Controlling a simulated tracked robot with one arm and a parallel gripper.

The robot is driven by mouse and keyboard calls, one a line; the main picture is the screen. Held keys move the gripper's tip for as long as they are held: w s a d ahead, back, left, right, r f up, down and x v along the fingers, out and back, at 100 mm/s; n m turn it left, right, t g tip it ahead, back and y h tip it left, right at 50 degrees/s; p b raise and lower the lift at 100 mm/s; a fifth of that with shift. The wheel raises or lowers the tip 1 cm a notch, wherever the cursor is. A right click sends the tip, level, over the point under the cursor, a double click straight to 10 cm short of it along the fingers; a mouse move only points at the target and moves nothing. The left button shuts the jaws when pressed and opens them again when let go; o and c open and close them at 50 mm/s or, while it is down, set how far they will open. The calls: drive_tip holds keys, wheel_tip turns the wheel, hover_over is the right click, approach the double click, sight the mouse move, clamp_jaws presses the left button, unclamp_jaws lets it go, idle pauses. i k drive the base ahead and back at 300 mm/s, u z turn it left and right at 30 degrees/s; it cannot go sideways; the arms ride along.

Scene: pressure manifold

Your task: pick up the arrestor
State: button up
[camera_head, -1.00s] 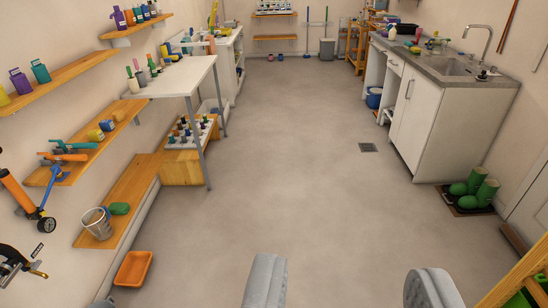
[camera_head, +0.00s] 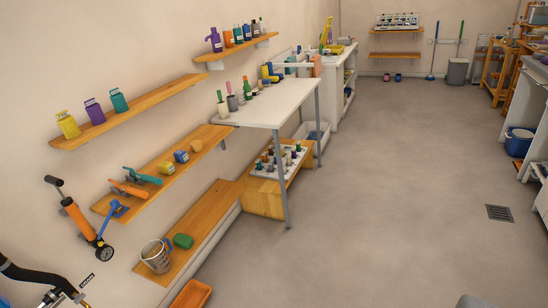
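I cannot tell which of the small things in view is the arrestor. Candidates are the small fittings with coloured tops (camera_head: 278,162) standing in a pale rack on a low wooden box. Several bottle-like things with coloured tops (camera_head: 232,101) stand on the white table. Small yellow and blue pieces (camera_head: 174,161) lie on the middle wall shelf. All are some way off and too small to identify. My gripper does not show, so whether it holds anything is hidden.
The white table (camera_head: 268,103) has a grey leg (camera_head: 284,180) facing the open floor. Wall shelves (camera_head: 135,110) line the left. A metal jug (camera_head: 156,256) stands low, near an orange tray (camera_head: 191,295). The grey floor (camera_head: 390,210) is free around a drain (camera_head: 499,213).

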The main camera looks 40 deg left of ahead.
sight(180, 156)
drive_tip(key=u, duration=0.2)
drive_tip(key=i, duration=1.25)
drive_tip(key=u, duration=0.9)
drive_tip(key=i, duration=1.05)
drive_tip(key=u, duration=1.15)
drive_tip(key=i, duration=0.75)
drive_tip(key=u, duration=0.35)
